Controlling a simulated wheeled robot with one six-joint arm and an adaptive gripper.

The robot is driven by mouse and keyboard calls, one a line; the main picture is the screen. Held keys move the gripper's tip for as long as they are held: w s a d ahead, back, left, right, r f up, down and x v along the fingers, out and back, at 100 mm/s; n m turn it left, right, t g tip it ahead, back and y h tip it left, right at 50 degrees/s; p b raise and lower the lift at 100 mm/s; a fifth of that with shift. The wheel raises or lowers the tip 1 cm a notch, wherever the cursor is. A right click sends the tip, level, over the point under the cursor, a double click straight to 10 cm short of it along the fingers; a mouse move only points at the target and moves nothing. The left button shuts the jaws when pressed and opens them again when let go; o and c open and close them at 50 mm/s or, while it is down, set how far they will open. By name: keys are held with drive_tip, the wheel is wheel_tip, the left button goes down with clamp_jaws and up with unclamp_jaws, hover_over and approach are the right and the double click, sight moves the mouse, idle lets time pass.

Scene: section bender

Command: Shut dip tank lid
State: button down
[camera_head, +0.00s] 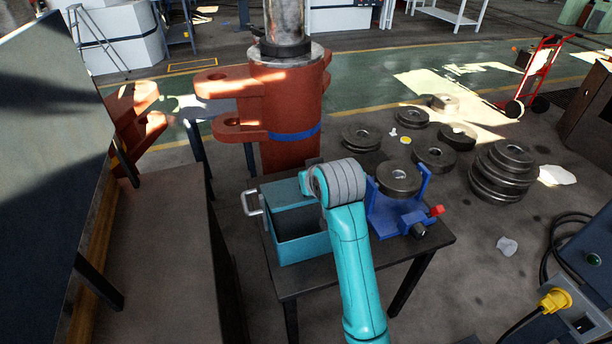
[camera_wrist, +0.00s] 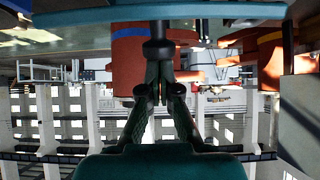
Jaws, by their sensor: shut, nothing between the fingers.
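The teal dip tank (camera_head: 302,254) stands on a small dark table, and its dark inside shows from above. A teal panel at its back, which looks like the raised lid (camera_head: 284,191), has a pale handle (camera_head: 252,203) at its left. My arm covers the tank's right side. In the wrist view my gripper (camera_wrist: 158,52) is shut and empty, its fingers together. A teal band (camera_wrist: 160,13) crosses the top of that view beyond the fingertips; I cannot tell whether it is lid or tank. In the head view the fingers are hidden behind my arm.
A blue fixture (camera_head: 398,215) holding a round metal die stands right of the tank on the table (camera_head: 284,285). A red bender column (camera_head: 290,110) rises behind. Several die stacks (camera_head: 503,170) lie on the floor at right. A large panel (camera_head: 45,150) stands at left.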

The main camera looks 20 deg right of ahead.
drive_tip(key=shift+s+f, duration=0.35)
drive_tip(key=shift+f, duration=0.1)
drive_tip(key=s+f+t, duration=0.1)
drive_tip(key=s+f, duration=0.3)
drive_tip(key=f, duration=0.3)
drive_tip(key=shift+f, duration=0.3)
drive_tip(key=shift+r, duration=0.15)
